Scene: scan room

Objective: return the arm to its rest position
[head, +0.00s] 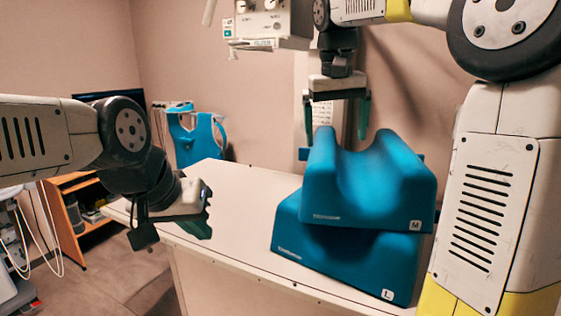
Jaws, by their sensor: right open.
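My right gripper (336,119) points down with its two green fingers spread wide. It is open and empty, just above and behind the upper blue headrest block marked M (370,195). The M block rests on a larger blue block marked L (335,262), turned at a slight angle to it. My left gripper (205,212) is at the left edge of the table, angled to the right and down. I see it from the side, so its finger gap is unclear, and nothing shows in it.
The white table (245,215) has clear room left of the blocks. A white wall-mounted device (268,20) hangs close behind my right gripper. A blue item (198,135) stands behind the table's far left. A wooden shelf (68,215) stands on the left.

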